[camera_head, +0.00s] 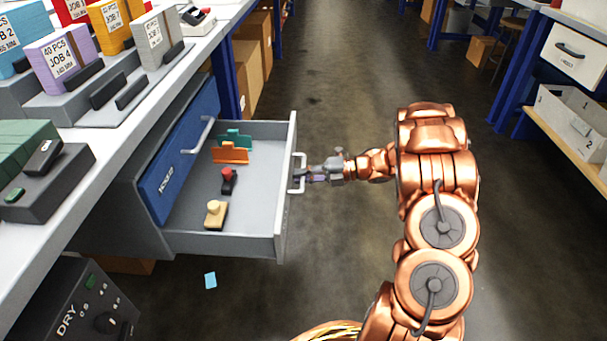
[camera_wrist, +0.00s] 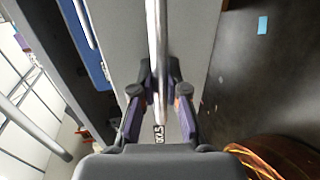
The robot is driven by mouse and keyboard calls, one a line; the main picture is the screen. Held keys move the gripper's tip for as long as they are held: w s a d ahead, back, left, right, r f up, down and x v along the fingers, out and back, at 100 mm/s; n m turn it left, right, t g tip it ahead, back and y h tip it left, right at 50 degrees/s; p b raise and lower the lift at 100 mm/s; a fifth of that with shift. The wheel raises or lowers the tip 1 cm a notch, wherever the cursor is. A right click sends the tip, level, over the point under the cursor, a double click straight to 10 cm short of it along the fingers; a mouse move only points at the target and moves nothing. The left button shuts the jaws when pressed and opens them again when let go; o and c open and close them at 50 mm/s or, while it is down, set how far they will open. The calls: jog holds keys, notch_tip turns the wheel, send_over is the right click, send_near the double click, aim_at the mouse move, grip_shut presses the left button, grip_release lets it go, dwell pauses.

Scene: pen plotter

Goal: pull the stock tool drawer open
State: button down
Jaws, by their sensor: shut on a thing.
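The stock tool drawer (camera_head: 257,244) stands pulled out from under the workbench on the left in the head view, with its inside showing. Inside it are a green piece, an orange piece, a red-topped dark tool and a tan tool. My gripper (camera_head: 304,175) is at the drawer's outer face, shut on its bar handle (camera_head: 296,186). In the wrist view, the fingers of my gripper (camera_wrist: 161,95) lie on both sides of the handle bar (camera_wrist: 157,40). A label, partly hidden, shows on the drawer front (camera_wrist: 196,60) below the bar.
A closed blue drawer front (camera_head: 182,150) with its own handle is beside the open drawer. The bench top (camera_head: 125,150) carries boxes and dark blocks. A blue slip (camera_head: 210,280) lies on the floor. The aisle floor (camera_head: 345,80) is clear.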

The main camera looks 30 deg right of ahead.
jog(key=c, duration=1.2)
grip_release()
jog(key=v, duration=1.2)
jog(key=shift+s, duration=0.1)
